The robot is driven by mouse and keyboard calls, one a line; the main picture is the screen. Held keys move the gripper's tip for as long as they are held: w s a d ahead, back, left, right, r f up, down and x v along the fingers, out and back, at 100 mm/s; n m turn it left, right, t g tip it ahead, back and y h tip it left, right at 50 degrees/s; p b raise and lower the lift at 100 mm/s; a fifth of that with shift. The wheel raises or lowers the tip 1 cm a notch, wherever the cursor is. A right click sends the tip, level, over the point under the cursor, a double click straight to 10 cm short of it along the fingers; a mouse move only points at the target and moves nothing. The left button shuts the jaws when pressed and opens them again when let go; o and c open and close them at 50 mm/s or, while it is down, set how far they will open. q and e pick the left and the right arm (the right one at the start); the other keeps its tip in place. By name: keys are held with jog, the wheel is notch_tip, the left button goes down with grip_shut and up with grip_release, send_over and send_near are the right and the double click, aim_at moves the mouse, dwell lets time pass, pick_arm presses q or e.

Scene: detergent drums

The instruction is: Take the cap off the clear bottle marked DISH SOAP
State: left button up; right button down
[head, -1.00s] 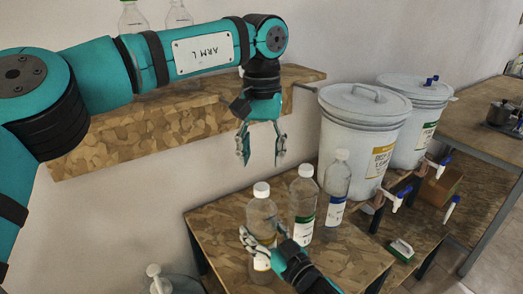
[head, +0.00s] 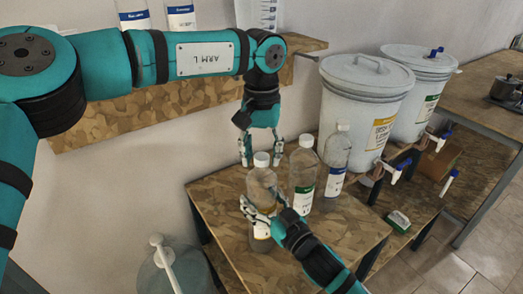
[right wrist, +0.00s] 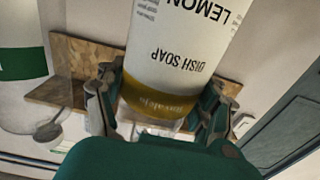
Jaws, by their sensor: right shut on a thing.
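The clear DISH SOAP bottle (head: 262,190) stands upright at the left of the low chipboard table in the head view, with its white cap (head: 261,159) on. In the right wrist view its white label with a yellow band (right wrist: 170,65) reads LEMON and DISH SOAP, upside down.
A green-label bottle (head: 302,175) and a blue-label bottle (head: 336,150) stand close to the right. Two white drums (head: 360,110) with taps are behind them. A chipboard shelf (head: 180,108) holding bottles is on the wall. The table front (head: 340,235) is partly clear.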

pick_arm(q)
grip_shut()
jog(key=n, duration=0.5)
jog(key=shift+n, duration=0.3)
jog(key=n, duration=3)
jog(key=shift+r, duration=0.1)
jog(key=n, duration=1.8)
jog(key=shift+r+n, duration=0.1)
jog(key=shift+n, duration=0.3)
jog(key=shift+r, duration=0.15)
